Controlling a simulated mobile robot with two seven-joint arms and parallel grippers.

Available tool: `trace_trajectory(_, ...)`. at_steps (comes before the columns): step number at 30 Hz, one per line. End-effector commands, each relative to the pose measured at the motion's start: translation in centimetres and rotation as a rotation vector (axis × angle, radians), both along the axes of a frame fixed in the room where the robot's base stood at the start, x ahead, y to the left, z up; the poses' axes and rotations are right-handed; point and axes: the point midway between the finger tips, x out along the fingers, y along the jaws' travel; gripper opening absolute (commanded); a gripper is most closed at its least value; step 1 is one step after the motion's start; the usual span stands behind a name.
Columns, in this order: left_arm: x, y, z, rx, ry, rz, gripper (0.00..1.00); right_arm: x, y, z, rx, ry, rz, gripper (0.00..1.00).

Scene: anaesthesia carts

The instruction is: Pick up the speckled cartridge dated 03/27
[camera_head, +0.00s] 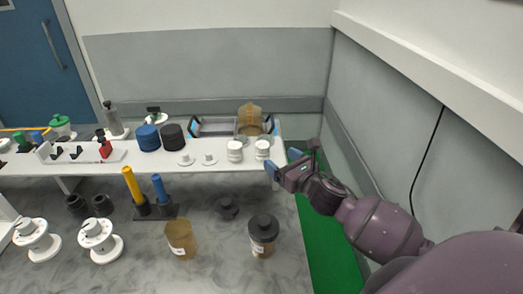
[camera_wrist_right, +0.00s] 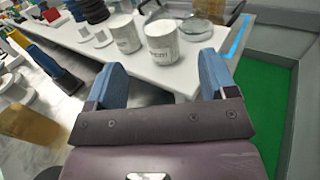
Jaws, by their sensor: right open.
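Two white, speckled cylindrical cartridges stand upright side by side near the right end of the white table. The right cartridge (camera_head: 262,149) is nearest the table's right corner, and the left cartridge (camera_head: 234,151) stands just beside it. Both also show in the right wrist view, the right one (camera_wrist_right: 162,43) and the left one (camera_wrist_right: 124,34), with dark print too small to read, so I cannot tell which is dated 03/27. My right gripper (camera_head: 290,158) is open and empty at the table's right front corner. Its blue fingers (camera_wrist_right: 160,80) point toward the right cartridge, apart from it. My left gripper is not in view.
A clear amber jar (camera_head: 249,118) and a dark-handled tray stand behind the cartridges. White flanged pieces (camera_head: 209,159) and blue and black stacks (camera_head: 172,137) are to their left. A grey wall (camera_head: 370,110) rises at the right; green floor (camera_head: 335,255) lies below my arm.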

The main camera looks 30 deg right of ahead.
Motion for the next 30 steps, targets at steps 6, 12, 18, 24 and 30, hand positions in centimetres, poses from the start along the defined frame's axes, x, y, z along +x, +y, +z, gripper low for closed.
trace_trajectory(6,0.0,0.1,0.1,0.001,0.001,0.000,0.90,2.9,0.2,0.0,0.002,-0.001,0.000,0.78)
trace_trajectory(12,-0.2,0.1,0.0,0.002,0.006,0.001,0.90,4.0,0.2,0.0,0.002,0.000,0.000,0.78)
trace_trajectory(18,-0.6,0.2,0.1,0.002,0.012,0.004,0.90,6.3,0.2,0.2,0.004,-0.001,-0.001,0.78)
trace_trajectory(24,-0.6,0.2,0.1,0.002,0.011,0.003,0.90,8.5,0.3,0.1,0.003,0.000,0.000,0.78)
trace_trajectory(30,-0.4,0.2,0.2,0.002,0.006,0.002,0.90,9.0,0.3,0.1,0.002,0.001,0.001,0.78)
